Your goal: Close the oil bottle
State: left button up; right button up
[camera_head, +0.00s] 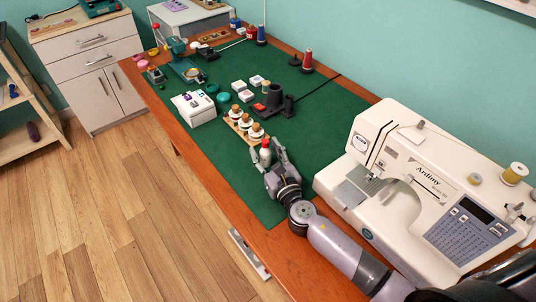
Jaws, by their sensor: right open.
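The oil bottle (265,157) appears to be the small white bottle with a red top at the front of the green mat. My right gripper (268,160) is open, with its fingers around or beside this bottle. The fingers hide the bottle's lower part, and contact is too small to tell. Whether the red top is a closed cap cannot be made out. My left gripper does not show.
A wooden rack (233,124) with several white, cork-topped jars stands just behind the bottle. A sewing machine (430,180) fills the table's right side. A dark holder (273,98) and a white box (193,108) stand farther back. Green mat (318,140) lies bare beside the gripper.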

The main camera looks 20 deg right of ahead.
jog(key=shift+r, duration=0.25)
jog(key=s, duration=0.7)
jog(key=s+d+b, duration=0.1)
jog(key=s, duration=0.3)
jog(key=shift+f, duration=0.2)
jog(key=shift+s+r, duration=0.1)
jog(key=shift+s, duration=0.4)
